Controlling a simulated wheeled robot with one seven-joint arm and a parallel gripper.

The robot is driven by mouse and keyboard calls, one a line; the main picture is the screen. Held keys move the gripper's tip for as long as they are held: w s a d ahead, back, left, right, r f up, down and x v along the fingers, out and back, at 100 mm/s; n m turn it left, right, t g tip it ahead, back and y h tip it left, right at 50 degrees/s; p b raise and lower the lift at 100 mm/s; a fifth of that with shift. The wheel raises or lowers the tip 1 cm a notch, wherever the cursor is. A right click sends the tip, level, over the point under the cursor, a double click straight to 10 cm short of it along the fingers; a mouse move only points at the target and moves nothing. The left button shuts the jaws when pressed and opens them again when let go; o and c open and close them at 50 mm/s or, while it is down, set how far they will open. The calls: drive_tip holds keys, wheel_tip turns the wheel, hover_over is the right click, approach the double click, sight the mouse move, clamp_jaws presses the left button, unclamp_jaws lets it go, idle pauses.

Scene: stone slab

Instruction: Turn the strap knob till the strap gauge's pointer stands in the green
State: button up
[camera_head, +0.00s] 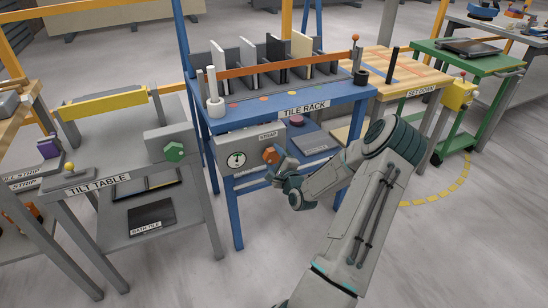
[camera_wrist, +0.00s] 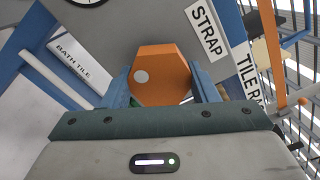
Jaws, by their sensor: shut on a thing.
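The strap knob (camera_head: 271,155) is an orange hexagon on a grey panel at the front of the blue tile rack. In the wrist view the orange knob (camera_wrist: 160,76) fills the middle, with a pale dot left of its centre. My gripper (camera_wrist: 162,88) has one blue finger on each side of the knob and is shut on it; the gripper also shows in the head view (camera_head: 279,165). The strap gauge (camera_head: 236,160) is a white dial left of the knob. Its pointer is too small to read against the coloured band. Only its rim (camera_wrist: 88,2) shows in the wrist view.
The tilt table (camera_head: 120,185) with a green knob (camera_head: 174,151) stands at left. A wooden set-down table (camera_head: 410,75) and a green cart (camera_head: 460,62) stand at right.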

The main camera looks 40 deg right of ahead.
drive_tip(key=o, duration=1)
drive_tip(key=shift+c, duration=0.2)
drive_tip(key=shift+s, duration=0.1)
drive_tip(key=p+v, duration=0.1)
drive_tip(key=v, duration=1.2)
drive_tip(key=shift+s+a, duration=0.15)
drive_tip(key=shift+s, duration=0.2)
